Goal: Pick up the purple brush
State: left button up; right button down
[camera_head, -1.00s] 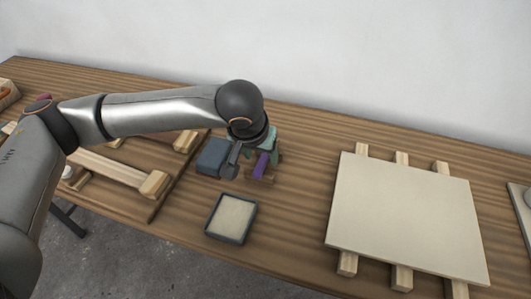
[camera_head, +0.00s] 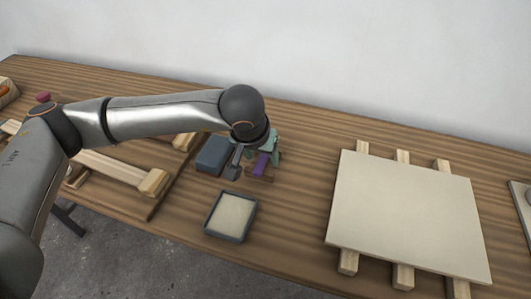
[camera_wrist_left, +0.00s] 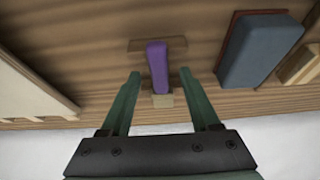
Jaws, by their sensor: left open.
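The purple brush (camera_head: 260,164) lies on a small wooden rest (camera_head: 267,178) near the middle of the table, partly hidden by my gripper in the head view. In the left wrist view the brush (camera_wrist_left: 158,66) points away from the gripper, with wood at both ends of it. My left gripper (camera_head: 255,165) is open above the brush. In the left wrist view its green fingers (camera_wrist_left: 160,78) stand on either side of the brush, with a gap on both sides. The right gripper is not in view.
A blue block (camera_head: 214,155) is close to the left of the gripper. A dark-rimmed tray (camera_head: 209,222) stands nearer the front edge. A pale board (camera_head: 405,215) on wooden strips lies to the right. Wooden frame pieces (camera_head: 115,168) lie to the left.

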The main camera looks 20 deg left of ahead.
pick_arm(q)
jog(key=shift+f, duration=0.1)
jog(key=shift+c, duration=0.2)
grip_shut()
dwell(0.5)
